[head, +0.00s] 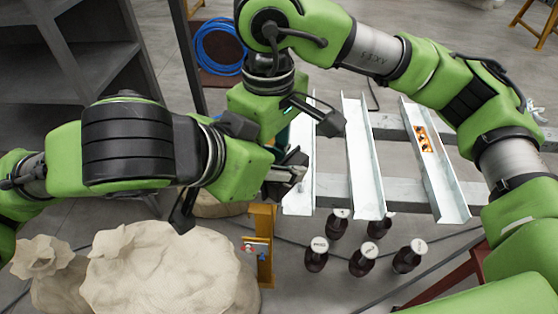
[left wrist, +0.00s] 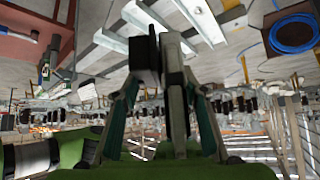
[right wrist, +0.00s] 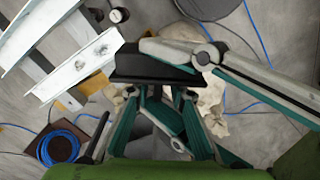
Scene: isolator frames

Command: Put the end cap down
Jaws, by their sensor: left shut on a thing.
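My left gripper (head: 288,172) is shut beside the near end of the left metal channel. In the left wrist view its two fingers (left wrist: 161,62) stand close together. The thing between them, which I take to be the end cap, is thin and grey and hard to tell from the fingers.
Pale metal channels, the middle one (head: 364,160) and the right one (head: 436,165), lie across grey beams. An orange label (head: 422,138) is on the right one. Several dark bottles (head: 316,256) with white lids stand nearby.

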